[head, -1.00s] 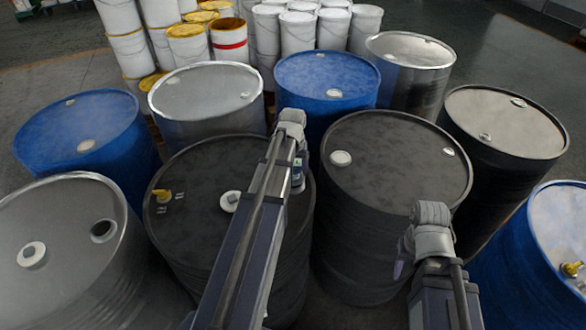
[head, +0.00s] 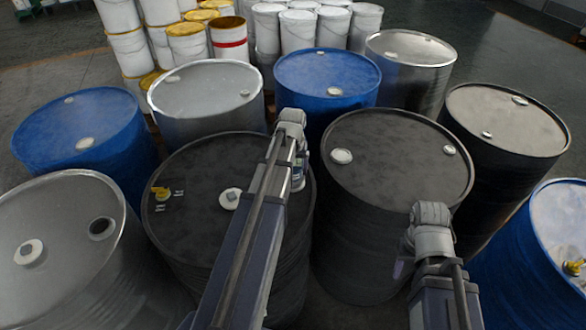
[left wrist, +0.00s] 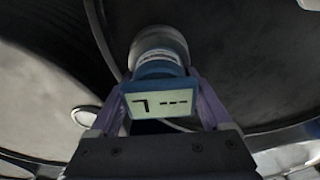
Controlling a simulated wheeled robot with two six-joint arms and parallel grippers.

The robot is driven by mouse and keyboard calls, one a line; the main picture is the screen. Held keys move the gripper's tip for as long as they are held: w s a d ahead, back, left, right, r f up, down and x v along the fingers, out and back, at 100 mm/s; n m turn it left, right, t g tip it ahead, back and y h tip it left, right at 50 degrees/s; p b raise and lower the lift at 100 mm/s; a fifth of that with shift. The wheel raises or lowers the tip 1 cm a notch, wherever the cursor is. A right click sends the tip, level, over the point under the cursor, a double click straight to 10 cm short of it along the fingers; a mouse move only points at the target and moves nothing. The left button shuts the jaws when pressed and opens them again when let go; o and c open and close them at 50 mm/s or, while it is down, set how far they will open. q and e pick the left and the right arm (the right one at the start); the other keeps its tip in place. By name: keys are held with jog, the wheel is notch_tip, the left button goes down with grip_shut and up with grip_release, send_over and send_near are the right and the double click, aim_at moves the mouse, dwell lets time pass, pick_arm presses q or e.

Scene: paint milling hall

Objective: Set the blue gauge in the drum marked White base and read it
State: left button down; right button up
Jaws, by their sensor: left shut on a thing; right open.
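My left gripper (left wrist: 165,105) is shut on the blue gauge (left wrist: 158,70). The gauge has a pale cylindrical end and a lit display showing a 7-like sign and dashes. In the head view the left gripper (head: 299,172) hangs near the right rim of the dark drum (head: 195,255) with a yellow fitting. Whether the gauge touches a drum is hidden. My right gripper (head: 399,268) shows only in part, a pale purple finger beside its wrist, near the front edge of the other dark drum (head: 395,180); it is open. No drum marking reads as White base.
Several drums stand close together: a steel drum with an open hole (head: 102,228) at left, blue drums (head: 85,125) (head: 326,75), steel drums (head: 205,90) (head: 408,50), and another dark-sided drum (head: 505,120). White pails (head: 300,32) stand behind. Bare floor shows at the back right.

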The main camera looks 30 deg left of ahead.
pick_arm(q)
jog(key=shift+f, duration=0.35)
grip_release()
jog(key=r+p, duration=0.5)
jog(key=s+r+p, duration=0.1)
jog(key=r+p, duration=0.1)
jog(key=r, duration=0.1)
jog(key=shift+d, duration=0.25)
jog(key=shift+f, duration=0.1)
jog(key=s+d+m+g, duration=0.1)
jog(key=s+d+m, duration=0.3)
jog(key=s+d, duration=0.4)
jog(key=s+d+m, duration=0.5)
jog(key=s+d, duration=0.3)
jog(key=d, duration=1.4)
jog(key=shift+g, duration=0.4)
